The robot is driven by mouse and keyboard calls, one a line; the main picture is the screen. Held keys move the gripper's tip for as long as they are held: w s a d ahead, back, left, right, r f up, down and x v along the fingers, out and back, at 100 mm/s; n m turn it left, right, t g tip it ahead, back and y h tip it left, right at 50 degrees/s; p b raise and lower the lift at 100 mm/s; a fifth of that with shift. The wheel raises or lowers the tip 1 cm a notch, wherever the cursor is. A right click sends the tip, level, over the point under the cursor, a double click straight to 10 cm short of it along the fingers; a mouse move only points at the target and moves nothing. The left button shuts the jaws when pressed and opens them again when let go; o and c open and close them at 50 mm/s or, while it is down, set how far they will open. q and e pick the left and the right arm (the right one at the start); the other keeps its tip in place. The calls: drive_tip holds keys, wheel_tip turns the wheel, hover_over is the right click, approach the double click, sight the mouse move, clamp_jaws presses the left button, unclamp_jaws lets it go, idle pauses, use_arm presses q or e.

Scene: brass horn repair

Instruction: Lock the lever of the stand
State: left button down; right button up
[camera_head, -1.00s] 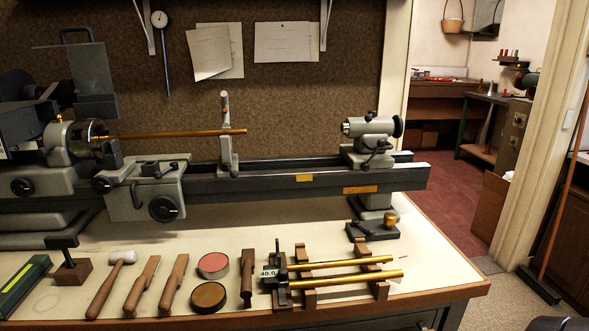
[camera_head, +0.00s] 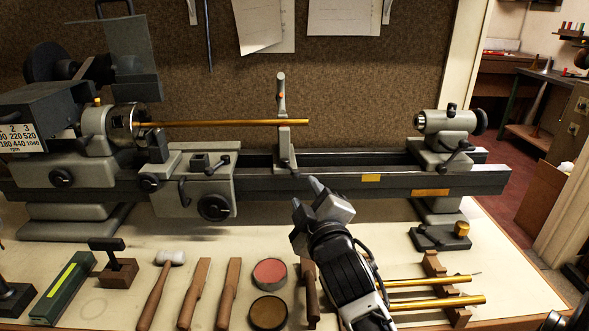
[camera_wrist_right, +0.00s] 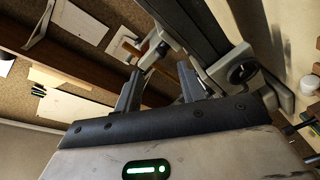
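I cannot tell whether the arm is locked. My right gripper (camera_head: 312,205) is in front of and below the stand, apart from it. In the right wrist view, the right gripper (camera_wrist_right: 160,88) shows two spread fingers with nothing between them. Grey lathe parts (camera_wrist_right: 155,45) show beyond the fingers. My left gripper is not in view.
The lathe carriage (camera_head: 205,185) is left of the stand, and the tailstock (camera_head: 445,135) is right. On the bench are a mallet (camera_head: 160,290), red tin (camera_head: 269,272) and brass tubes (camera_head: 440,302) on wooden rests. The bed between stand and tailstock is clear.

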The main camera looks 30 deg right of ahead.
sight(297, 177)
drive_tip(key=p+x, duration=0.1)
drive_tip(key=x, duration=0.8)
drive_tip(key=shift+w, duration=0.1)
clamp_jaws()
